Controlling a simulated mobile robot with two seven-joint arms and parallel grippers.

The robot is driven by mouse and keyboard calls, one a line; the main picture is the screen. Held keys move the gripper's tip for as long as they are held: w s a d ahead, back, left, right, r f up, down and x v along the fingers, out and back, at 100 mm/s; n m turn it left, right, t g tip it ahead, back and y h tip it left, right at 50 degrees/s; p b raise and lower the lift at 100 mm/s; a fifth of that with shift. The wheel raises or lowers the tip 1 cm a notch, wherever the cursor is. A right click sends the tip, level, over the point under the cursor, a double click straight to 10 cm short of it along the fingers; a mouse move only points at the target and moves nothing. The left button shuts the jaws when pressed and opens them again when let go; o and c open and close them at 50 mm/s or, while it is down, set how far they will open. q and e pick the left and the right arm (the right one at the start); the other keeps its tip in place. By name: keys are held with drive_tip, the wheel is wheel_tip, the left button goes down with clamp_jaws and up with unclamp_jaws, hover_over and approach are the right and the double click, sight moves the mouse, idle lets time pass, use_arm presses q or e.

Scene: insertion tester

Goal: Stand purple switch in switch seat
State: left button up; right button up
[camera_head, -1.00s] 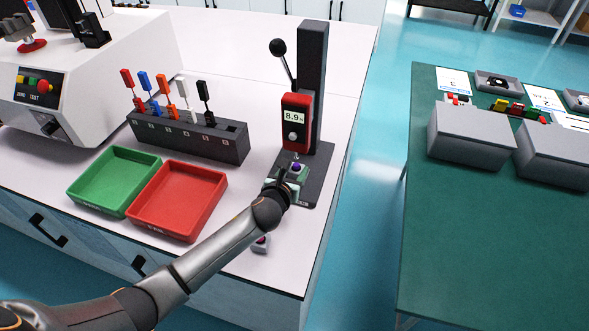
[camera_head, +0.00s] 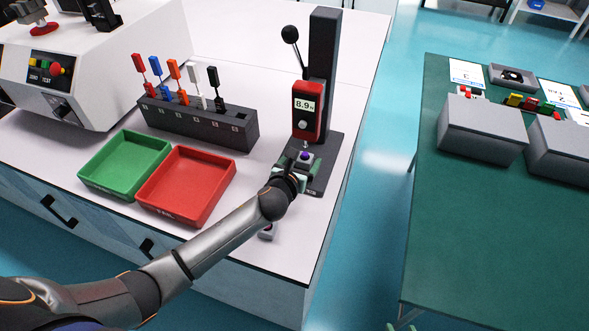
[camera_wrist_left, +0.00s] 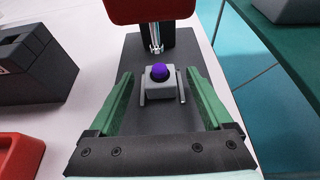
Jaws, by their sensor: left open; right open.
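The purple switch, a pale grey block with a purple button (camera_head: 305,157), stands upright on the tester's dark base plate (camera_head: 325,177). In the left wrist view the purple switch (camera_wrist_left: 160,83) sits between two thin pale side rails of the seat (camera_wrist_left: 182,91), below the tester's probe. How fully it is seated I cannot tell. My left gripper (camera_head: 292,176) is open at the front of the base; its green fingers (camera_wrist_left: 162,95) stand apart on either side of the switch, with gaps. Green fingertips of my right gripper (camera_head: 402,327) just show at the bottom edge, apart and empty.
The tester's red gauge (camera_head: 306,112) and dark column (camera_head: 324,50) rise behind the switch. A second small grey switch (camera_head: 267,232) lies near the table's front edge. A red tray (camera_head: 187,215), green tray (camera_head: 90,185) and tool rack (camera_head: 200,127) are to the left.

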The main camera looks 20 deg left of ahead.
use_arm(q)
drive_tip(key=p+v, duration=0.1)
drive_tip(key=v, duration=1)
drive_tip(key=shift+s, duration=0.35)
drive_tip(key=shift+r, duration=0.1)
drive_tip(key=shift+s, duration=0.1)
